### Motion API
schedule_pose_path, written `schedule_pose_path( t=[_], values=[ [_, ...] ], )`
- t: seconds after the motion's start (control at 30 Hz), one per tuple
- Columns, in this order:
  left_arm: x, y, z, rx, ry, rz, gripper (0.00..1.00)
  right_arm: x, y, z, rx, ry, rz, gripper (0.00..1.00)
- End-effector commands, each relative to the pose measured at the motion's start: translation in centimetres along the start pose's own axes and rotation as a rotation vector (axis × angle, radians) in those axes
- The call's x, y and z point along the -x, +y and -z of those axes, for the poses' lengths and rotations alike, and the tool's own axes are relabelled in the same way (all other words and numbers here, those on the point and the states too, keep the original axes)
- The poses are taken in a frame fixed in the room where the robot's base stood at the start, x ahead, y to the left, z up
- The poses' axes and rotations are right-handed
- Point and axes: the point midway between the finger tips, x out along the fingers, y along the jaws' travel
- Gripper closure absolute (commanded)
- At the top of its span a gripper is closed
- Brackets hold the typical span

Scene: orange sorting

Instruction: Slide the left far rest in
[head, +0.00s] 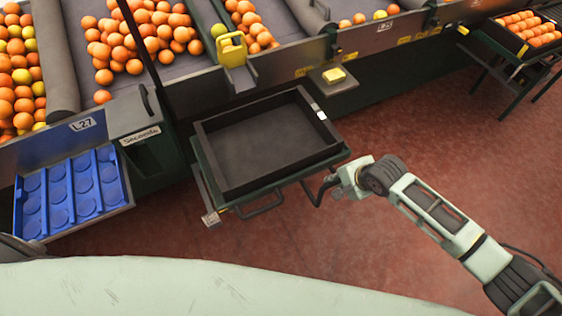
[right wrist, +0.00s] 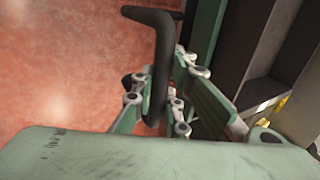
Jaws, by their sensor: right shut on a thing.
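A green-framed pull-out rest (head: 206,178) stands out from the front of the sorting line and bears an empty black crate (head: 228,192). A dark bar handle (head: 262,209) runs along its front edge. My right gripper (head: 333,186) is at the rest's right front corner. In the right wrist view, the right gripper (right wrist: 160,98) is shut on a black bent bar (right wrist: 162,45) beside the green frame (right wrist: 207,35). The fingers hide part of the bar. My left gripper is not in view.
A blue tray with round hollows (head: 128,197) is at the left, beside a dark green cabinet (head: 152,158). A yellow block (head: 334,75) sits on a small shelf right of the crate. Oranges fill the line behind. Red floor (head: 400,140) is clear around my right arm.

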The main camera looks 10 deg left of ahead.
Motion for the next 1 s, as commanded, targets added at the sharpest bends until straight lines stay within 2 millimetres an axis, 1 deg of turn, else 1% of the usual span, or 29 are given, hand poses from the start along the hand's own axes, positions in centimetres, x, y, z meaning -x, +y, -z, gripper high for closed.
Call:
schedule_pose_path(
  t=[0.03, 0.73, 0.77, 1.0],
  values=[
    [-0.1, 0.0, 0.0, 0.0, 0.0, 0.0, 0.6, -0.1, -0.6, 0.1, -0.001, 0.001, 0.007, 1.0],
    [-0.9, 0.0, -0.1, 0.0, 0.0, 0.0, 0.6, -1.8, -3.7, 0.1, -0.002, 0.002, 0.008, 1.0],
    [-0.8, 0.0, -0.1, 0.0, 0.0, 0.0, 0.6, -1.7, -3.6, 0.1, -0.002, 0.002, 0.007, 0.85],
    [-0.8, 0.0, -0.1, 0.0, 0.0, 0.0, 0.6, -1.7, -3.4, 0.1, -0.001, 0.001, 0.004, 0.64]
  ],
)
